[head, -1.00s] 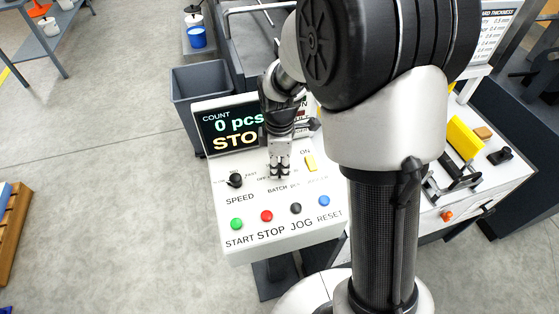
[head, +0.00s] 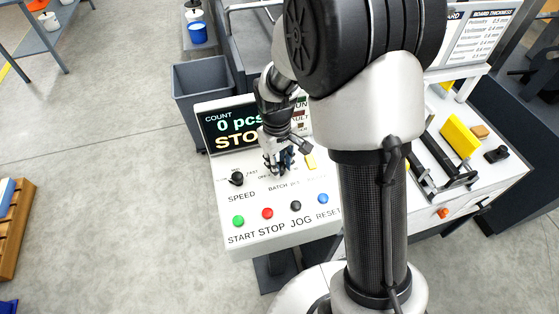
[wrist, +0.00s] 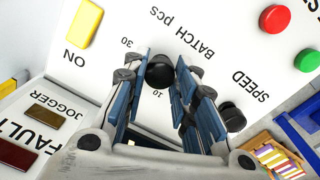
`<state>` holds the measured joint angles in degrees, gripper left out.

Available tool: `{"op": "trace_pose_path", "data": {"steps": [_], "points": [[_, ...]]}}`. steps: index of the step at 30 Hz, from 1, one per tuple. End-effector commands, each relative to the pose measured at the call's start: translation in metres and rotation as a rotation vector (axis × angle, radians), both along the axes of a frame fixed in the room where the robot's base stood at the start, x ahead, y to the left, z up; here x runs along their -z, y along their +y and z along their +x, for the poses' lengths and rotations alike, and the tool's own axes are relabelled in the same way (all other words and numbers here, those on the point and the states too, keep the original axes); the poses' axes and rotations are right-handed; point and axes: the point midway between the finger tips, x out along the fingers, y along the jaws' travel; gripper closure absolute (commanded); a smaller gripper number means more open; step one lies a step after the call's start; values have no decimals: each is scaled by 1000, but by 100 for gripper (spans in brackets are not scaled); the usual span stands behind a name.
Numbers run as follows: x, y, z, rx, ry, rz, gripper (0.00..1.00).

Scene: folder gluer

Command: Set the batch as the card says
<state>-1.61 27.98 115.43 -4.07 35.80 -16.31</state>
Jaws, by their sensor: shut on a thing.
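The control panel (head: 290,222) has a black BATCH pcs knob (wrist: 160,72), which shows in the wrist view between my fingers. My gripper (head: 279,168) is shut on this knob and hides it in the head view. Marks 30 and 10 show beside the knob; its pointer cannot be made out. The dark display (head: 228,125) reads COUNT 0 pcs and STO, the rest covered by my arm. A card (head: 455,18) at the top right is mostly hidden by my arm, so its batch text cannot be read.
A SPEED knob (head: 237,178) is left of my gripper and a yellow ON switch (head: 310,161) right of it. Green START (head: 238,220), red STOP (head: 267,213), black JOG (head: 295,206) and blue RESET (head: 323,199) buttons line the front. A board thickness chart (head: 484,38) stands behind.

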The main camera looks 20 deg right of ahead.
Motion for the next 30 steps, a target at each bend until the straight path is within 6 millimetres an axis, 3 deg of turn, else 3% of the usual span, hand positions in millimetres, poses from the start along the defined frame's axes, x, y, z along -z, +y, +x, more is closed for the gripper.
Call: {"op": "trace_pose_path", "data": {"steps": [30], "points": [[0, -1, 2, 964, -1, 0, 98]]}}
